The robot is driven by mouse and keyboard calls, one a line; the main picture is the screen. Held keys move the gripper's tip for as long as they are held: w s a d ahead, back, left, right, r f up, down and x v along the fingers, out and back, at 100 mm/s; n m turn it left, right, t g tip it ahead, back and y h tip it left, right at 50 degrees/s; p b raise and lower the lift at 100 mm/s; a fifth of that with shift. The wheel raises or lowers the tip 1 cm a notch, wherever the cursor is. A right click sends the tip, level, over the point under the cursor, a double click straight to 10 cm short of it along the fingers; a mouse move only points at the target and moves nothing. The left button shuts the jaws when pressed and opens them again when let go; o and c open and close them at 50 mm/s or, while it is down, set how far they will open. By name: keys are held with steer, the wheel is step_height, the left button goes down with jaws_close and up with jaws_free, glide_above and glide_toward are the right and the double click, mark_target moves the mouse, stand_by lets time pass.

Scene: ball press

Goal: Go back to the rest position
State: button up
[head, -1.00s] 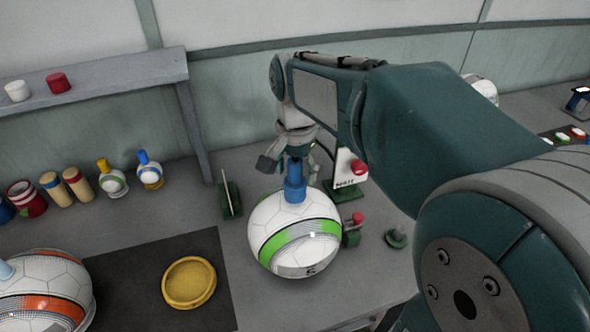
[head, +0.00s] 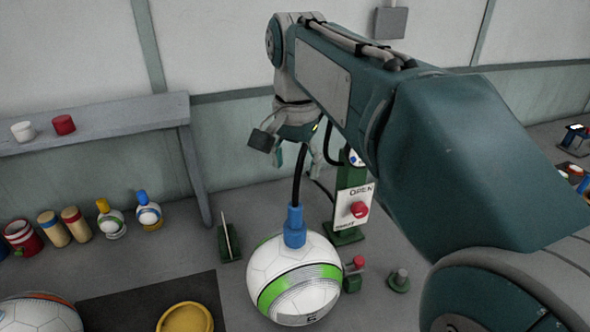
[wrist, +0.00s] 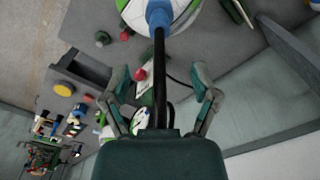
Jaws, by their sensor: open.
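My gripper (head: 290,142) is raised above the white ball with a green stripe (head: 300,280). In the wrist view my gripper (wrist: 161,76) has its two fingers spread wide apart. The ball sits on the grey table with a blue fitting (head: 295,226) standing in its top. A black hose (head: 299,175) runs up from the blue fitting towards my gripper. In the wrist view the hose (wrist: 159,80) passes between the fingers, with a gap on each side. The ball shows only partly at the top of that view.
A panel marked OPEN with a red button (head: 358,210) stands behind the ball. A yellow dish (head: 185,319) lies on a dark mat at the front left. Bottles, cans and cylinders line the left, under a shelf (head: 95,127).

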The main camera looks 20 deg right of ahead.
stand_by(0.3)
steer(key=s+f+n+t, duration=0.5)
steer(key=s+f+n, duration=0.4)
steer(key=s+f, duration=0.3)
steer(key=shift+s, duration=1.05)
steer(key=shift+f, duration=0.1)
